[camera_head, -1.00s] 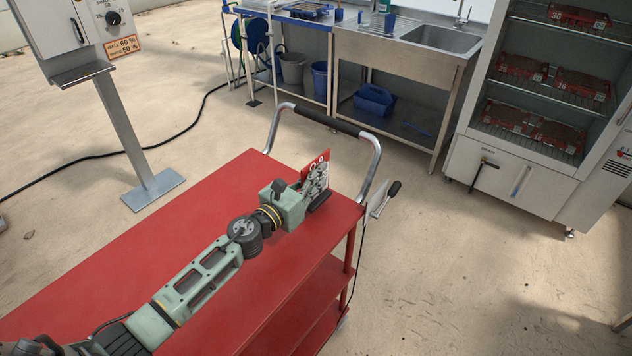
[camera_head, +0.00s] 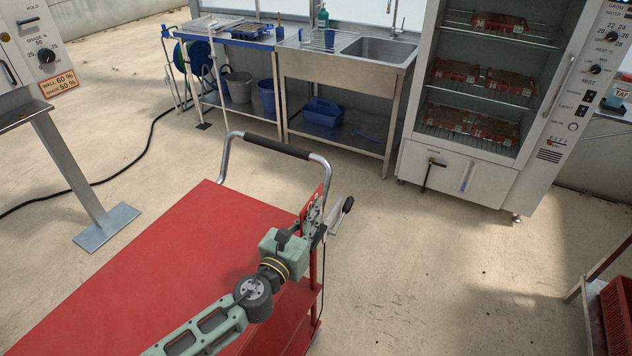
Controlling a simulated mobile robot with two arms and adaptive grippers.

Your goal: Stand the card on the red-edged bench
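My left gripper (camera_head: 318,222) is at the right edge of the red trolley, near its handle. It appears shut on the card (camera_head: 325,190), a small red and white card that is seen nearly edge-on. The fingers hide much of the card. The card is upright and above the trolley top's level. A bench with a red edge cannot be made out for certain. My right gripper is not in view.
The red trolley (camera_head: 150,270) fills the lower left. A blue-edged bench (camera_head: 235,42) and a steel sink bench (camera_head: 345,65) stand behind. A cabinet with red trays (camera_head: 480,165) is at right. A red crate (camera_head: 617,312) shows at the lower right edge. Open floor lies between.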

